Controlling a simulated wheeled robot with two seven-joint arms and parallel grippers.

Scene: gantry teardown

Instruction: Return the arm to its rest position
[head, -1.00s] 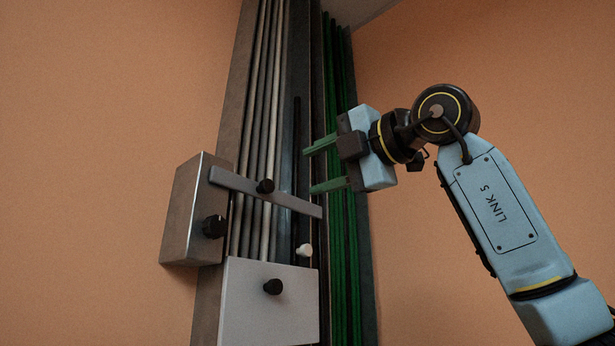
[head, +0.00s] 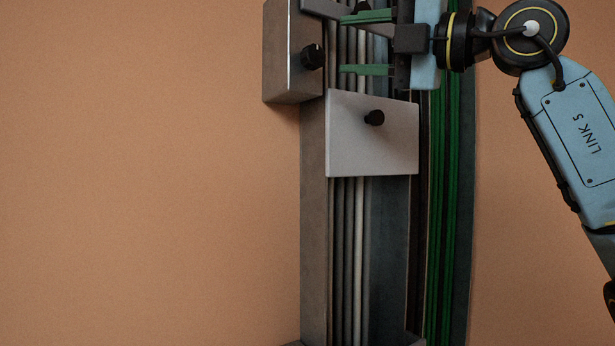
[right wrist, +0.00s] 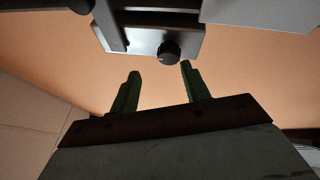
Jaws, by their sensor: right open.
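My right gripper (head: 342,44) is at the top of the head view, with its arm coming in from the right. Its two green fingers point left and stand apart, with nothing between them. They overlap the column's rods in the picture, just above a pale plate (head: 350,150) with a black knob (head: 374,118). I cannot tell how far they are from the rods. In the right wrist view the fingers (right wrist: 160,70) are also spread and empty, with a metal block and its dark knob (right wrist: 168,53) beyond them. My left gripper is not in view.
A grey metal block (head: 290,60) with a black knob (head: 312,57) sits on the column's left side. A grey bar (head: 322,8) is cut off by the top edge. Green cables (head: 440,220) run down the column's right side. The orange wall left of it is bare.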

